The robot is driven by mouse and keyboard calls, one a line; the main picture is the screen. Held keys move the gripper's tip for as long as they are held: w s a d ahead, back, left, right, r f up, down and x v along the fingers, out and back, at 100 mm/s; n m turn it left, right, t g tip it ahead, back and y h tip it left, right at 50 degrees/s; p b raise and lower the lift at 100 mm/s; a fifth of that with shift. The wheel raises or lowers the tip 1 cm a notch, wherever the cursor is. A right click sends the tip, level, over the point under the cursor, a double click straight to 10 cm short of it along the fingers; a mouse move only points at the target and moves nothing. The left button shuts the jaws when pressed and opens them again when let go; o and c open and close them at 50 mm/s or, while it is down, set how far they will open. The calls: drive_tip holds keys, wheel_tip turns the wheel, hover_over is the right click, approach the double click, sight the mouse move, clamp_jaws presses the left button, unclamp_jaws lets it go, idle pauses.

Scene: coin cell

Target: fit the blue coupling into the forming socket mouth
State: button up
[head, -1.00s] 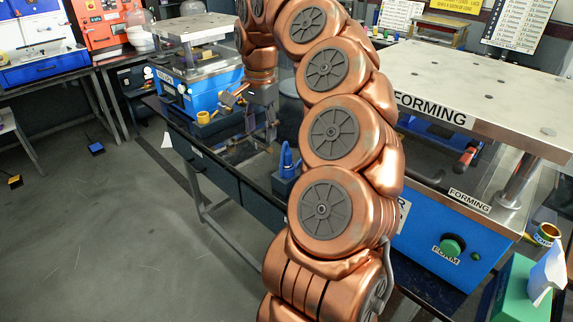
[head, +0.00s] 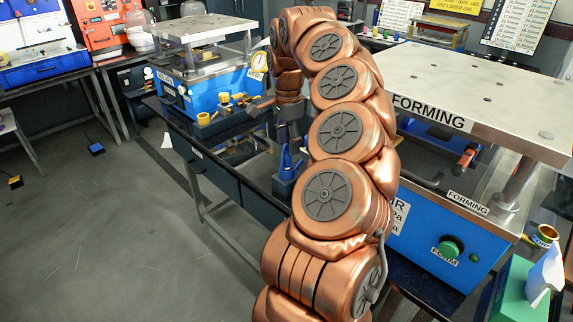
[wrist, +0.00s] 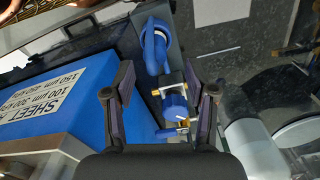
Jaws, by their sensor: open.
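A blue curved part (head: 286,162), probably the coupling, stands upright at the table edge beside my arm in the head view. In the wrist view a blue looped part (wrist: 156,45) lies ahead of my fingers. A blue fitting with brass ends (wrist: 176,106) shows between and below my fingers; I cannot tell whether the two are joined. My gripper (wrist: 161,98) is open and empty, its fingers apart on either side. In the head view my gripper (head: 291,132) is partly hidden behind my arm, just above the blue part. The socket mouth cannot be made out.
The forming press (head: 480,95) with its blue front fills the right, partly behind my arm. A blue box with a white label (wrist: 45,98) is close on the left in the wrist view. Another blue press (head: 205,90) stands at the back left.

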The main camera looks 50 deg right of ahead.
sight(287, 149)
drive_tip(key=shift+s+a+f+p, duration=0.15)
drive_tip(key=shift+f+p, duration=0.1)
drive_tip(key=shift+f, duration=0.25)
drive_tip(key=shift+s+a+f+p, duration=0.1)
drive_tip(key=shift+a+f+p, duration=0.1)
drive_tip(key=shift+f, duration=0.3)
drive_tip(key=shift+f+p, duration=0.3)
drive_tip(key=shift+f, duration=0.95)
drive_tip(key=shift+c, duration=0.4)
clamp_jaws()
